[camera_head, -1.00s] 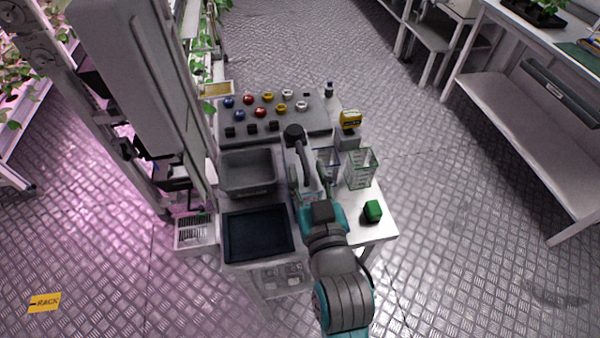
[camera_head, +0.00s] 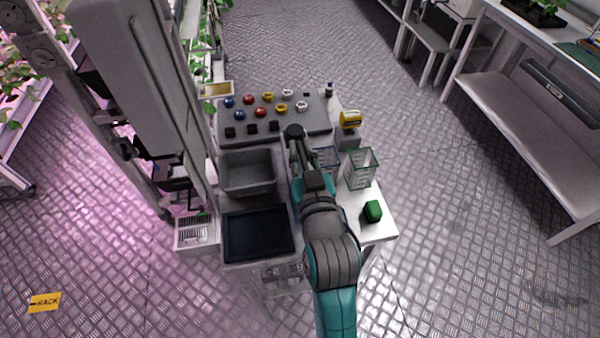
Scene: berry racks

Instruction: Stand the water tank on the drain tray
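Two clear open containers stand on the table right of my arm. The blue-edged one (camera_head: 328,158) is partly hidden behind my arm, and the green-edged one (camera_head: 362,167) stands upright in full view. I cannot tell which is the water tank. A small white slotted tray (camera_head: 194,232) at the rack's foot looks like the drain tray. A flat black tray (camera_head: 258,233) lies on the table's near left. My gripper (camera_head: 294,133) is over the middle of the table, left of the containers. Its fingers do not show clearly, and I see nothing held.
A grey bin (camera_head: 248,171) is beyond the black tray. A grey board (camera_head: 275,118) holds several coloured knobs. A green block (camera_head: 372,211) and a yellow device (camera_head: 350,119) are at the right. The rack post (camera_head: 133,75) rises at the left. Floor on the right is open.

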